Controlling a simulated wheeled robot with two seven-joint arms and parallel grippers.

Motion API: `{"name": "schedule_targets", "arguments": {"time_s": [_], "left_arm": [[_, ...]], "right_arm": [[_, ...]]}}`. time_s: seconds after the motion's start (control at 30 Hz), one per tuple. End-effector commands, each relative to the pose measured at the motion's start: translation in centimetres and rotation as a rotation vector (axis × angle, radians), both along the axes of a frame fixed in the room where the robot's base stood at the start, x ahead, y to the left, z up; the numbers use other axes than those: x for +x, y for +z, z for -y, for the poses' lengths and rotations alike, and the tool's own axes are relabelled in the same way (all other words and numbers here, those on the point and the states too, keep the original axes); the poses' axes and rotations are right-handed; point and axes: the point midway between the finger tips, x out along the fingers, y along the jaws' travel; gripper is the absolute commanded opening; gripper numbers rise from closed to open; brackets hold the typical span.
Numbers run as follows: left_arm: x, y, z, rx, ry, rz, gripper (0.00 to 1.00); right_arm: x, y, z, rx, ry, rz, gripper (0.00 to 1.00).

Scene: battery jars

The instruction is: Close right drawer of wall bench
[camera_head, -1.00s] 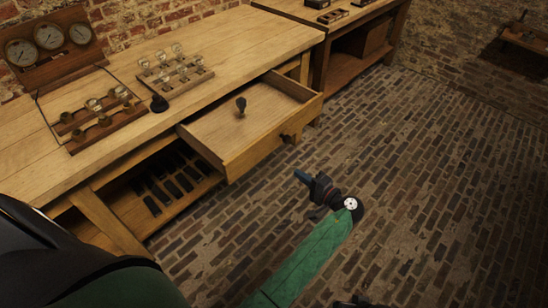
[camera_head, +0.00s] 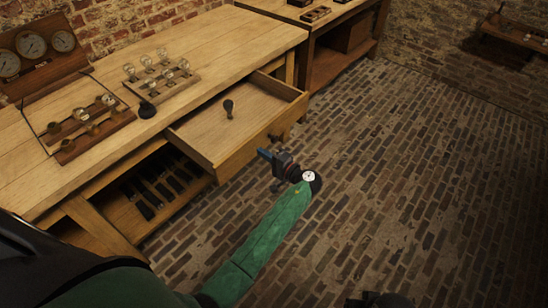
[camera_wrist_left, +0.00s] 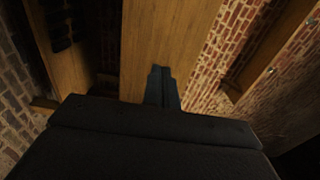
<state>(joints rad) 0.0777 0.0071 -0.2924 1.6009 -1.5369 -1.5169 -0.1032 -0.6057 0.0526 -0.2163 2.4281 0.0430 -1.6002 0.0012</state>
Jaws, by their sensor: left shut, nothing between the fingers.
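The right drawer (camera_head: 222,158) of the wooden wall bench (camera_head: 190,58) is pulled out, with a small dark-handled object (camera_head: 228,108) standing inside it. A dark knob (camera_head: 274,137) sits on its front panel. My left gripper (camera_head: 264,154) is shut and empty, just in front of the drawer's front panel near its right half. In the left wrist view the shut fingers (camera_wrist_left: 161,84) point at a wooden panel (camera_wrist_left: 160,40), apparently the drawer front. I cannot tell whether they touch it. My right gripper is not clearly in view; a dark part shows at the bottom edge.
On the bench top stand a gauge panel (camera_head: 32,48), a wooden rack (camera_head: 88,124) and a holder with several glass bulbs (camera_head: 160,76). A lower shelf (camera_head: 165,190) holds several dark items. A second bench (camera_head: 335,62) stands behind. The brick floor at right is clear.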

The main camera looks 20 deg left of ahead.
Motion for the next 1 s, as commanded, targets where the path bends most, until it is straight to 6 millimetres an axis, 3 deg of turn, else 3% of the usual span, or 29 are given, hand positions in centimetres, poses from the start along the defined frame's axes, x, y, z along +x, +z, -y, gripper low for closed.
{"name": "schedule_targets", "arguments": {"time_s": [0.23,0.73,1.0], "left_arm": [[0.5,0.0,-1.5,-0.002,0.0,-0.001,0.0],[0.7,-0.1,-2.0,-0.001,0.0,0.0,0.0],[2.1,-0.2,-5.6,0.0,0.001,0.002,0.0]], "right_arm": [[-0.5,1.1,0.6,-0.016,-0.007,-0.02,0.36],[-0.4,0.8,0.8,-0.016,-0.009,-0.02,0.36],[0.1,-0.5,0.0,0.002,0.003,0.003,0.36]]}}
